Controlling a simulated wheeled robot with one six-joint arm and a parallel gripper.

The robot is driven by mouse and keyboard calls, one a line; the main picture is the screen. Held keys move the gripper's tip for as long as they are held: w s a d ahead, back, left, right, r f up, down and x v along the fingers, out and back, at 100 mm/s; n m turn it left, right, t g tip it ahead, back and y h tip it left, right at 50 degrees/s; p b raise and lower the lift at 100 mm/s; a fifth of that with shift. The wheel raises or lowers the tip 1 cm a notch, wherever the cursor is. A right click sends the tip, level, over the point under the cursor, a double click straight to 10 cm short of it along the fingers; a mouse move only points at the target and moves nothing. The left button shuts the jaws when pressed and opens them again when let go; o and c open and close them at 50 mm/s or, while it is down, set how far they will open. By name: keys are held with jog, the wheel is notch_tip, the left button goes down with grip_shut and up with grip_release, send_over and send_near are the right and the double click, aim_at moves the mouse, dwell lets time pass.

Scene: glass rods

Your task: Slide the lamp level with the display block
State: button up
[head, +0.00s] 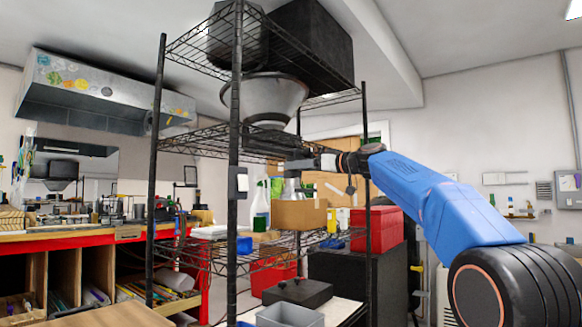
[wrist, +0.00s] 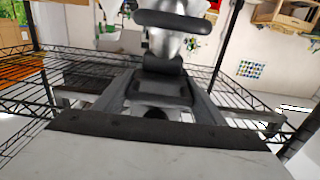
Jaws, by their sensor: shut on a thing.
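A silver, rounded object, which I take to be the lamp (head: 292,187), is on the middle part of the wire shelf rack. My gripper (head: 294,164) reaches in from the right and is shut on its upper part. In the wrist view the silver lamp (wrist: 168,43) shows between dark gripper parts, and its far end is cut off. A plain brown block (head: 300,214) stands in front of the lamp and hides its lower part. It may be the display block, but I cannot tell for sure.
Black rack posts (head: 234,170) stand left of my gripper. A wide grey bowl (head: 263,98) sits on the shelf above. A spray bottle (head: 260,205) stands left of the lamp, and a red box (head: 377,229) is to the right.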

jog(key=shift+w+d, duration=0.65)
jog(key=shift+w, duration=0.2)
jog(key=o, duration=1.5)
jog(key=shift+s+d, duration=0.1)
jog(key=v, duration=1.7)
jog(key=shift+s+f, duration=0.1)
